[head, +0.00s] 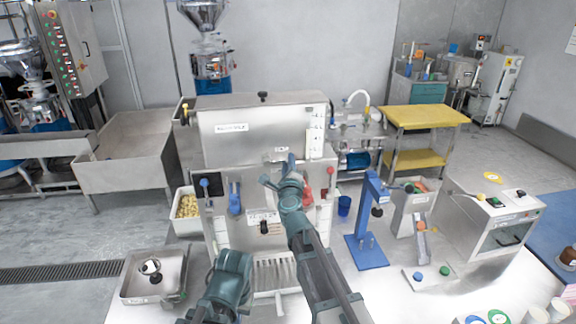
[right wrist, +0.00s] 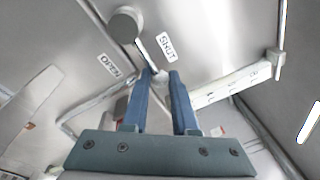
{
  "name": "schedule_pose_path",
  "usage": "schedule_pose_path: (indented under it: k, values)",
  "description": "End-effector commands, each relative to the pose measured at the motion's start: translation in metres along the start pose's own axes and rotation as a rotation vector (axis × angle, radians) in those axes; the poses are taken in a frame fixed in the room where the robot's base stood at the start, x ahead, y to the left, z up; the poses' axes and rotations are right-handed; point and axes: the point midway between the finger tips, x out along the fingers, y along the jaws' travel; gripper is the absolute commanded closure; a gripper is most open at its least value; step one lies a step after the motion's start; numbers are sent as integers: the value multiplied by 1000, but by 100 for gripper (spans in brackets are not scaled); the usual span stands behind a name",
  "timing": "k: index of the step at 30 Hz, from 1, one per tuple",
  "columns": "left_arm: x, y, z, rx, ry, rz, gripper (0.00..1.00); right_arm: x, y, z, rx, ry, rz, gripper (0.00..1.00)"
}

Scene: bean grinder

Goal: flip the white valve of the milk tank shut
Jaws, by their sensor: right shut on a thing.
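The milk tank (head: 258,112) is a grey metal box at the centre of the head view. Its white valve is a round hub (right wrist: 125,25) with a thin lever (right wrist: 150,57) in the right wrist view. The lever points toward the SHUT label (right wrist: 166,46); the OPEN label (right wrist: 109,66) lies to the left. My right gripper (head: 291,160) is at the tank's front. Its blue fingers (right wrist: 161,72) are shut on the lever's end. In the head view the gripper and arm partly hide the valve. A teal link of my left arm shows low in the head view, but its gripper does not show.
Below the tank are a blue lever (head: 234,198) on the left and a red lever (head: 307,194) on the right, close to my right arm. A blue stand (head: 367,250) stands to the right.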

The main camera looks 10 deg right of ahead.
Motion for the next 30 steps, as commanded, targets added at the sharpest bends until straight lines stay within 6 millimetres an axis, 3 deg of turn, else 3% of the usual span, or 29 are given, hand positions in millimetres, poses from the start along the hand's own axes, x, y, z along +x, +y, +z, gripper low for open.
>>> schedule_pose_path:
  k: [8,9,13,23,30]
  values:
    - [0,0,0,0,0,0,100,1,0,1,-10,-2,-1,100]
    - [0,0,0,0,0,0,100,1,0,1,-10,-2,-1,66]
    - [0,0,0,0,0,0,100,1,0,1,-9,-1,-1,44]
    - [0,0,0,0,0,0,100,0,0,0,-9,-1,-1,44]
    - [1,0,0,0,0,0,100,-14,-4,-6,-8,-1,-1,44]
